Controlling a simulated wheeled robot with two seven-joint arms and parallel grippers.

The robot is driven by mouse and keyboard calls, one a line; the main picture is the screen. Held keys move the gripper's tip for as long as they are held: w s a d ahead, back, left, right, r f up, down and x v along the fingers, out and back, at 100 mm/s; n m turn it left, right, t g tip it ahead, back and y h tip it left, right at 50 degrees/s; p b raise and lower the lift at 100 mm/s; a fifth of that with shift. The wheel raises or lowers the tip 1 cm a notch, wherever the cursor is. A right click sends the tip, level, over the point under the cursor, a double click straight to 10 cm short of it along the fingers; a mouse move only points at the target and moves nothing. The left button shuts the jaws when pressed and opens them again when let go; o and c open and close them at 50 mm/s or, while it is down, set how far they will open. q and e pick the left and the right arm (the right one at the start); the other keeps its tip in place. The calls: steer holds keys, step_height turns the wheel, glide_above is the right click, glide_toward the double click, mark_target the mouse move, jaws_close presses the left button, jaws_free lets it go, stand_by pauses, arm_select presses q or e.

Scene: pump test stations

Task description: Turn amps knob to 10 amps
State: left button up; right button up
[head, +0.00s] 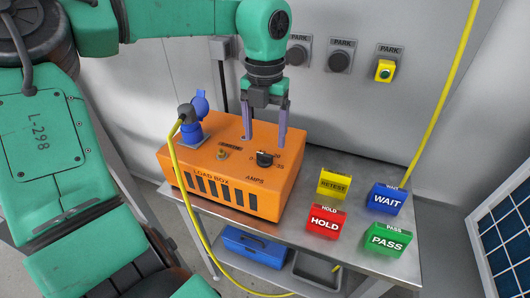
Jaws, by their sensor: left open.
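The orange load box (185,163) stands on the metal table. Its black amps knob (264,158) is on the top face, near the front right, above the word AMPS. The setting of the knob is too small to read. My left gripper (264,139) points down over the box with its two purple fingers apart. The fingers are just behind and above the knob in the picture, and nothing is between them. I cannot tell if the right finger touches the box. My right gripper is not in view.
A blue connector (190,128) with a yellow cable (189,205) is at the box's left. Yellow RETEST (333,185), red HOLD (325,222), blue WAIT (387,199) and green PASS (388,239) blocks stand to the right on the table (296,232). PARK holders are on the wall behind.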

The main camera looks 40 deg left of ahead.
mark_target(265, 154)
arm_select(q)
step_height(265, 154, down, 6)
steer(key=shift+r, duration=0.2)
jaws_close()
steer(key=shift+m, duration=0.3)
steer(key=m, duration=0.4)
steer(key=shift+r, duration=0.1)
steer(key=m, duration=0.7)
stand_by(0.4)
jaws_free()
